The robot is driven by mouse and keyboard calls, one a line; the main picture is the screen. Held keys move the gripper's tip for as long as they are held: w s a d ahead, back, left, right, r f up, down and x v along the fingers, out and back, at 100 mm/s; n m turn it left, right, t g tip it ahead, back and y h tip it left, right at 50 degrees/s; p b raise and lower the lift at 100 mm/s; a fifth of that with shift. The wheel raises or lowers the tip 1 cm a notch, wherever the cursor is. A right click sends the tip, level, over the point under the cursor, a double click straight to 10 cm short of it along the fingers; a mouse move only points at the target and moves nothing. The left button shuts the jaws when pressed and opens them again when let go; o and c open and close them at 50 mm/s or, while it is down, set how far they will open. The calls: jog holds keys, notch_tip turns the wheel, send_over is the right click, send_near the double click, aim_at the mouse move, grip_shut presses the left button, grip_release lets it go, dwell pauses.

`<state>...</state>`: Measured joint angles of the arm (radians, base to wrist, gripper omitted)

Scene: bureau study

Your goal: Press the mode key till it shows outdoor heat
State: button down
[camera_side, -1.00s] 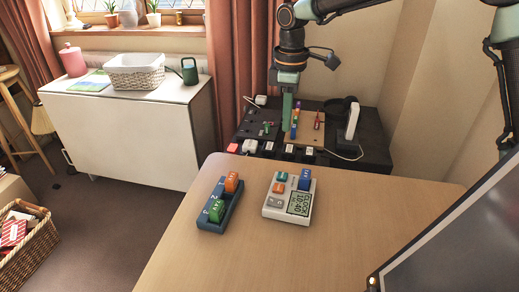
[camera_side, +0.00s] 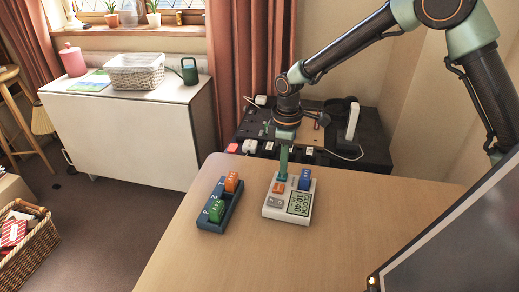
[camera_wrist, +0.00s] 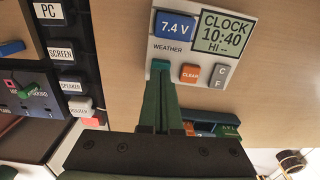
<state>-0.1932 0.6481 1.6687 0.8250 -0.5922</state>
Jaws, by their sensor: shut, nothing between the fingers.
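The pale weather unit (camera_side: 271,212) lies on the wooden table. Its display (camera_wrist: 224,33) reads CLOCK, 10:40 and HI with dashes. A teal key (camera_wrist: 160,65) sits at its edge, its label not visible. Beside it are an orange CLEAR key (camera_wrist: 190,72) and a grey C/F key (camera_wrist: 220,75). A blue 7.4 V block (camera_wrist: 173,27) sits at the other side of the WEATHER lettering. My gripper (camera_side: 282,178) is shut and empty, pointing down. Its tips are at the teal key and partly hide it; I cannot tell whether they touch.
A dark blue holder (camera_side: 208,226) with an orange block (camera_side: 232,182) and a green block (camera_side: 216,210) stands left of the unit. A dark bench (camera_side: 375,150) with switches and plugs is behind. A dark screen (camera_side: 450,240) fills the lower right. The table's front is clear.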

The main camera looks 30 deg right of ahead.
jog(key=shift+f, duration=0.5)
jog(key=shift+s+f, duration=0.1)
jog(key=shift+f, duration=1)
notch_tip(320, 180, up, 15)
jog(key=shift+w, duration=0.35)
